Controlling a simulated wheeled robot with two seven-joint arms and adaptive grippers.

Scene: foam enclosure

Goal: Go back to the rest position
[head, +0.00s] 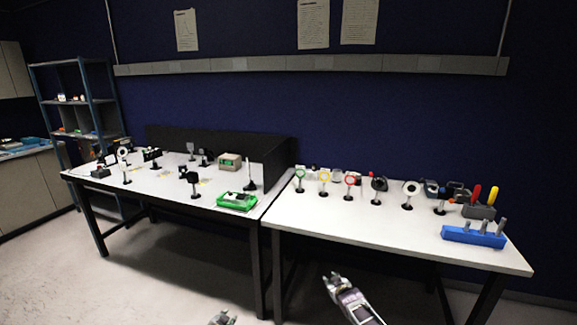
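My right gripper (333,279) shows at the bottom, right of the middle, in front of and below the right table's front edge. It is apart from the table, and nothing shows held in it. Its fingertips are too small to tell whether they are open or shut. My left gripper (222,317) is only a small piece at the bottom edge, left of the right one. Most of it is cut off by the frame. Both are over the floor.
The right table (330,214) carries several lens mounts and a blue holder (473,236). The left table (160,187) carries mounts and a green box (237,201). A shelf rack (85,100) stands at the left. Bare floor (150,280) lies in front.

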